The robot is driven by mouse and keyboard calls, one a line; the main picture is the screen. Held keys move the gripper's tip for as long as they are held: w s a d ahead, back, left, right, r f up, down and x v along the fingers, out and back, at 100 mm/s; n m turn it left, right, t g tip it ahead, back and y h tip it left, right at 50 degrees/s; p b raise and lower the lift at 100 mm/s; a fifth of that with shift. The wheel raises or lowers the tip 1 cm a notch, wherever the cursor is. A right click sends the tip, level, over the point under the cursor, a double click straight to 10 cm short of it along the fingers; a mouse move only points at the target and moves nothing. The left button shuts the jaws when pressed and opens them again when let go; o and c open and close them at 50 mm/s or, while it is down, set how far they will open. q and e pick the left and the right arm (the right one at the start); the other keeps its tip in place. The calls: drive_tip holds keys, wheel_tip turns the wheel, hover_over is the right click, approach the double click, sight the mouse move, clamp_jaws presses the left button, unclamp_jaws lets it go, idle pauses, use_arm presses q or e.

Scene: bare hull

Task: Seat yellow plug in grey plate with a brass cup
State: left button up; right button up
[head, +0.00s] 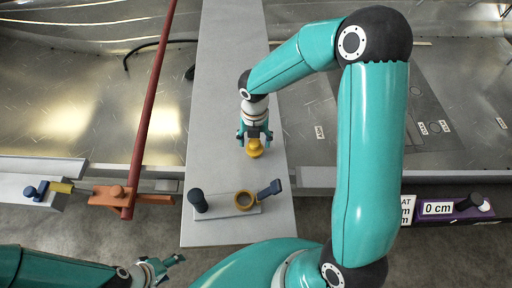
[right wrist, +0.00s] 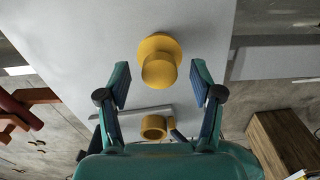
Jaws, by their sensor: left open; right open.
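The yellow plug (head: 254,149) stands on the light grey board. In the right wrist view the plug (right wrist: 159,68) shows a wide round part and a narrower knob, between the parted fingers with a gap on each side. My right gripper (head: 255,136) is open at the plug, empty. The grey plate (head: 222,209) lies nearer the board's front end and carries the brass cup (head: 244,199), an open ring with nothing seen in it. The cup also shows in the right wrist view (right wrist: 153,127). My left gripper (head: 162,268) is open and empty, low in the head view.
A dark blue post (head: 198,200) and a dark blue block (head: 270,188) stand at the plate's ends. A red-brown bar (head: 150,110) with an orange base rises left of the board. A purple box labelled 0 cm (head: 455,209) sits far right. The board (head: 225,80) is otherwise clear.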

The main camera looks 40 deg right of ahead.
drive_tip(key=shift+f, duration=0.9)
drive_tip(key=shift+c, duration=0.3)
clamp_jaws()
drive_tip(key=shift+r, duration=0.15)
